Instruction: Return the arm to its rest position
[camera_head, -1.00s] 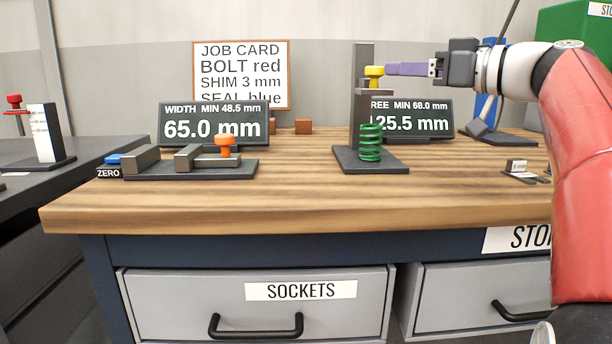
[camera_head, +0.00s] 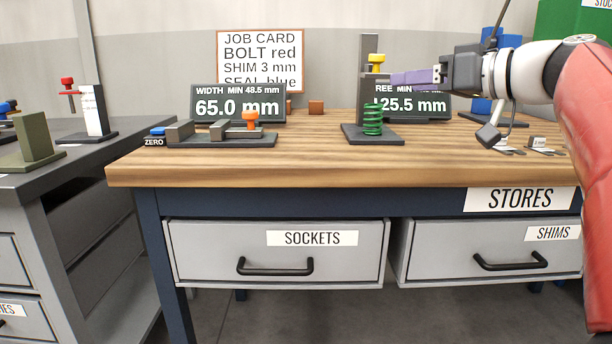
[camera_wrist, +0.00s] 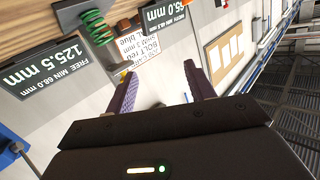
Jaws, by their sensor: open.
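My gripper (camera_head: 405,78) is at the right of the head view, above the workbench (camera_head: 250,178), with its purple fingers pointing left. In the wrist view the two purple fingers (camera_wrist: 160,92) are spread apart with nothing between them. In the head view the fingertips overlap the area just right of the yellow knob (camera_head: 377,62) on the gauge post; I cannot tell the depth gap. The green spring (camera_head: 373,120) stands on the gauge base (camera_head: 372,139). My red arm runs down the right edge.
The width gauge (camera_head: 210,134) with an orange knob sits left of the spring gauge. Displays read 65.0 mm (camera_head: 237,106) and 125.5 mm (camera_head: 418,104). A grey side bench (camera_head: 60,165) stands at left.

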